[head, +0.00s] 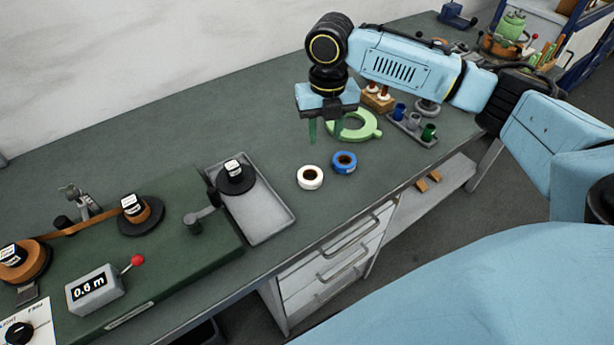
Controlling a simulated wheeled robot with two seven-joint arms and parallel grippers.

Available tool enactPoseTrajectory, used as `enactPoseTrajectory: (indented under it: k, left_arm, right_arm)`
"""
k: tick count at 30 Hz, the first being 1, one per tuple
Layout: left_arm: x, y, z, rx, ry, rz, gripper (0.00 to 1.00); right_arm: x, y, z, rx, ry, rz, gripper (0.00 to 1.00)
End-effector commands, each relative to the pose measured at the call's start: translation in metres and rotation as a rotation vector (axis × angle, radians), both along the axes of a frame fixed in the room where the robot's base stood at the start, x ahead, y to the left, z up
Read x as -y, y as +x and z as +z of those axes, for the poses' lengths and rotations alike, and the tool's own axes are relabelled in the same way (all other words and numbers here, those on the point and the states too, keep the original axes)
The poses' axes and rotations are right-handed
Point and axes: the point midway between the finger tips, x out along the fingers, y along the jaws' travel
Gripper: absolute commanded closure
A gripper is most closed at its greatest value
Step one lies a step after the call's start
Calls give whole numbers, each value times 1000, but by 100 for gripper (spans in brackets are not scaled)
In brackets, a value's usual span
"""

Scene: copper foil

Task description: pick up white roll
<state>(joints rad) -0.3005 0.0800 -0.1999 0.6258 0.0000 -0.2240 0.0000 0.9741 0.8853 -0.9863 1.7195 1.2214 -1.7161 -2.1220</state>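The white roll (310,177) lies flat on the dark green workbench, with its dark brown core facing up. A blue roll (344,162) lies just to its right, very close to it. My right gripper (327,134) hangs above the bench, behind and above the two rolls in the picture. Its two greenish fingers point down and are spread apart with nothing between them. It is clear of the white roll. My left gripper is not in view.
A grey tray (277,224) with a black spool (236,178) stands left of the white roll. A green ring (366,131) and a holder with coloured cups (411,131) are to the right. A green winding machine (186,262) fills the left. Bare bench lies behind the rolls.

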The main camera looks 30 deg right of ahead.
Motion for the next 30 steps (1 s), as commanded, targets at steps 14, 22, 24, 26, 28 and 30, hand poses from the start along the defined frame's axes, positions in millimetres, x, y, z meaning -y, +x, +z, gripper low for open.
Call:
enactPoseTrajectory:
  k: [14, 22, 24, 26, 28, 30]
  left_arm:
    - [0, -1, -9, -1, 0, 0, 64]
    - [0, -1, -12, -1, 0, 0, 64]
    - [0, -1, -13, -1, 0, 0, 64]
    - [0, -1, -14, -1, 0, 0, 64]
    - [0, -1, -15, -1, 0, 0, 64]
    - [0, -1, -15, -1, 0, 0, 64]
  right_arm:
    - [0, 0, -75, -4, 0, 6, 63]
    - [-4, 5, -100, -3, 1, 7, 63]
    - [-6, 7, -111, -4, 0, 7, 63]
    - [-6, 7, -120, -4, 0, 6, 63]
    - [-6, 7, -127, -2, 0, 6, 63]
    - [-6, 7, -130, -1, 0, 7, 63]
